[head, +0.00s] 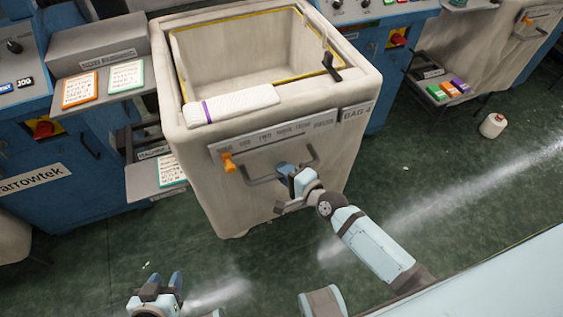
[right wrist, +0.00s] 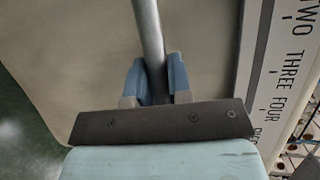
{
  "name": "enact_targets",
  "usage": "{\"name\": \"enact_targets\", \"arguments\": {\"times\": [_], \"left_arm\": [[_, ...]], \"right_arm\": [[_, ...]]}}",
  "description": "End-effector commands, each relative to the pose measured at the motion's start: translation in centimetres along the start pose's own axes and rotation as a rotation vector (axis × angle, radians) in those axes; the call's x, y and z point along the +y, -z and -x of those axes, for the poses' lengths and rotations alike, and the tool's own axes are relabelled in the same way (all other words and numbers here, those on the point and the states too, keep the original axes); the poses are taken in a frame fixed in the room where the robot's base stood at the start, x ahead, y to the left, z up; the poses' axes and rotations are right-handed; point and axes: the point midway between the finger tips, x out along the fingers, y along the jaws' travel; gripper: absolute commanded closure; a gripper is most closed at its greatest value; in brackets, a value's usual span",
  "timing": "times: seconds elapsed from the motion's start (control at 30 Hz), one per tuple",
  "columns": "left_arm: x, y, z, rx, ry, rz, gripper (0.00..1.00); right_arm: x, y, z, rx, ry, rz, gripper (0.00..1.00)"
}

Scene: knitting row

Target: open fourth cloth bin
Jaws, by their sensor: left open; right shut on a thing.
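The cloth bin (head: 357,87) is a large off-white tub pulled up in front of the machines in the head view. Its top is open and it looks empty inside. A grey bar handle (head: 265,181) runs across its front, under a strip marked with number words. My right gripper (head: 285,169) is shut on the handle; in the right wrist view its blue fingertips (right wrist: 157,78) lie on both sides of the grey bar (right wrist: 146,25). My left gripper (head: 166,282) is open and empty at the bottom left, apart from the bin.
A white roll with a purple band (head: 231,104) lies on the bin's front rim. Blue machines (head: 66,165) stand on both sides. Green floor (head: 450,195) is free to the right.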

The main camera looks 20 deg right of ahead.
Motion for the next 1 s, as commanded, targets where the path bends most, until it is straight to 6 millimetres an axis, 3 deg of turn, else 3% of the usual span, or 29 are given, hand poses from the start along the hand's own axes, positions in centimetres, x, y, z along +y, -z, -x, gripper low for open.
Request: {"name": "enact_targets", "arguments": {"times": [0.5,0.53,0.6,1.0], "left_arm": [[-0.2,-0.4,0.0,-0.01,0.001,-0.006,0.57],[-0.3,-0.4,0.0,-0.01,0.001,-0.007,0.57],[-0.3,-0.4,0.0,-0.01,0.001,-0.009,0.57],[-0.1,-0.1,0.2,-0.005,-0.001,-0.005,0.57]], "right_arm": [[0.2,-0.2,0.6,0.001,0.0,0.0,1.0],[0.2,-0.2,0.6,0.0,0.0,0.0,0.74],[0.2,-0.2,0.6,0.001,0.0,0.0,0.58],[0.2,-0.2,1.3,0.001,-0.001,0.001,0.56]]}}
